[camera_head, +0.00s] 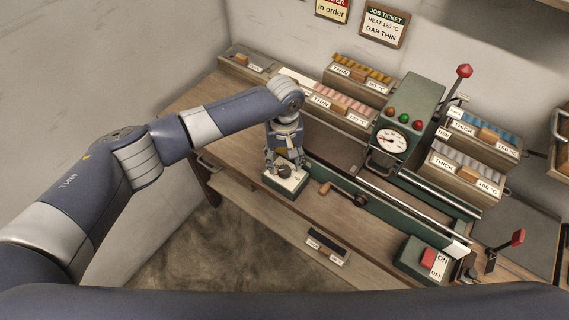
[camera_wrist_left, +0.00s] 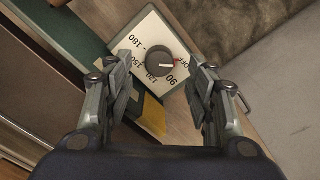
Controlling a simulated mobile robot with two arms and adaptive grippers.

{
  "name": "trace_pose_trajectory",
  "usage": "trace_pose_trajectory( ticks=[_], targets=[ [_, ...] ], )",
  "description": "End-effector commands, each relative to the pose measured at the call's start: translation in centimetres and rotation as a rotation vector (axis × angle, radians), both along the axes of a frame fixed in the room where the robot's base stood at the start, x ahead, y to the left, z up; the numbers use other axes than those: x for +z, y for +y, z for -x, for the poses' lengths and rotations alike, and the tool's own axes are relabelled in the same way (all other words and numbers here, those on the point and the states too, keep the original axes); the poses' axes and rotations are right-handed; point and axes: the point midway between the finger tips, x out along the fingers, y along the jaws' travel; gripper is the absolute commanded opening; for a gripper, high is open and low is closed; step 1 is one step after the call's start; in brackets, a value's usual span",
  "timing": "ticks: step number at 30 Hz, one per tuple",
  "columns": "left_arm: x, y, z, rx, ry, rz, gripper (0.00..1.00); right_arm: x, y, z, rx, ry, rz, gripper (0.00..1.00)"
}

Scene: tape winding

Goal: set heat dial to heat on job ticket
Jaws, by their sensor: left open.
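The heat dial is a dark round knob (camera_wrist_left: 160,60) on a white plate marked OFF, 90, 120, 150 and 180. Its light pointer mark faces the OFF and 90 side; the exact setting is hard to tell. In the head view the dial box (camera_head: 287,188) sits at the bench's left front, partly covered by my gripper. The job ticket (camera_head: 384,25) on the wall reads HEAT 120 °C, GAP THIN. My left gripper (camera_head: 285,164) points down over the dial. In the wrist view its open fingers (camera_wrist_left: 162,80) are apart on either side, with nothing between them. My right gripper is out of view.
A green machine (camera_head: 407,110) with a gauge, coloured lamps and a red-knobbed lever stands right of the dial. Labelled trays of rolls (camera_head: 343,104) stand behind. An ON/OFF switch box (camera_head: 427,262) is at the front right.

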Motion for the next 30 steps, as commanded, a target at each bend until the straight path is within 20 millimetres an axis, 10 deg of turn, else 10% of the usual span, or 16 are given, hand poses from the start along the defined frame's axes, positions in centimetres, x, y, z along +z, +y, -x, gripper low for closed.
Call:
trace_pose_trajectory(
  ticks=[17,24,30],
  targets=[
    [-3.6,-0.1,0.0,-0.001,0.000,0.001,0.51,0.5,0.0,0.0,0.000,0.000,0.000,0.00],
    [-3.5,-0.1,0.0,-0.001,0.000,0.001,0.05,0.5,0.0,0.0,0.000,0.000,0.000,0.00],
    [-3.5,0.0,0.0,-0.004,0.000,0.001,0.05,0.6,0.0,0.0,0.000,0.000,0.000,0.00]
  ],
)
